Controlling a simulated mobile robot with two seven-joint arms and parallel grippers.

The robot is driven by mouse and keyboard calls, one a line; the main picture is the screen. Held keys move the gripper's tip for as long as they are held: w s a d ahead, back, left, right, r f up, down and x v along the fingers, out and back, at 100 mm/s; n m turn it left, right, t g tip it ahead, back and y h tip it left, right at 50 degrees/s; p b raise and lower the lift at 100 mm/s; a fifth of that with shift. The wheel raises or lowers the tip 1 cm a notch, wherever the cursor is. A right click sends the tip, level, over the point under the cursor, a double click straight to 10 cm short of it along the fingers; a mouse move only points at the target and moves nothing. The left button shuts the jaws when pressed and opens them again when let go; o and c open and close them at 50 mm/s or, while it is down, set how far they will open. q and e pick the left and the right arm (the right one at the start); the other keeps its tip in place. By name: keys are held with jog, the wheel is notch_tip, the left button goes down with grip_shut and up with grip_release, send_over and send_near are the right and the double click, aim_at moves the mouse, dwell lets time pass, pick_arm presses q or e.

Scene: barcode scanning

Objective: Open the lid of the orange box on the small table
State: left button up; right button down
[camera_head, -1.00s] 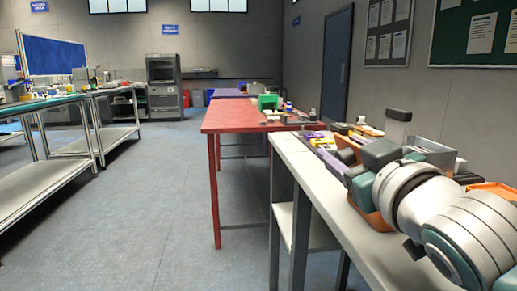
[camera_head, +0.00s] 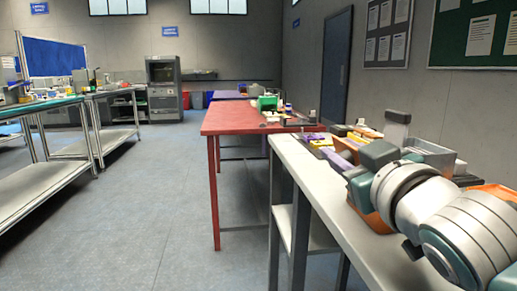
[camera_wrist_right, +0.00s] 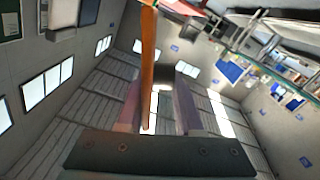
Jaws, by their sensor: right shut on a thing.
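The orange box (camera_head: 374,212) stands on the small light-topped table (camera_head: 312,176) at the right of the head view, mostly hidden behind my right arm and wrist. My right gripper (camera_head: 344,157) is at the box, its fingers pointing left and partly hidden. In the right wrist view, a thin orange panel (camera_wrist_right: 148,62), seen edge-on, runs between the two fingers of my right gripper (camera_wrist_right: 157,108). The fingers are shut on this panel, which looks like the box's lid. How far the lid is open cannot be told. My left gripper is not in view.
A grey bin (camera_head: 429,153) and another orange container (camera_head: 494,191) are close beside my right arm. A red table (camera_head: 240,120) with a green bin (camera_head: 267,103) stands beyond the small table. Open floor lies to the left.

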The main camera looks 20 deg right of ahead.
dwell(0.8)
jog(key=shift+s+d+r+m+p, duration=0.1)
jog(key=shift+d+r+m+p, duration=0.4)
jog(key=shift+p, duration=0.4)
jog(key=shift+d+f+m+p, duration=0.1)
jog(key=shift+d+m+p, duration=0.1)
jog(key=shift+m+p, duration=0.45)
jog(key=shift+f+b, duration=0.1)
jog(key=shift+b, duration=0.25)
jog(key=c, duration=0.7)
grip_release()
jog(key=shift+s, duration=0.2)
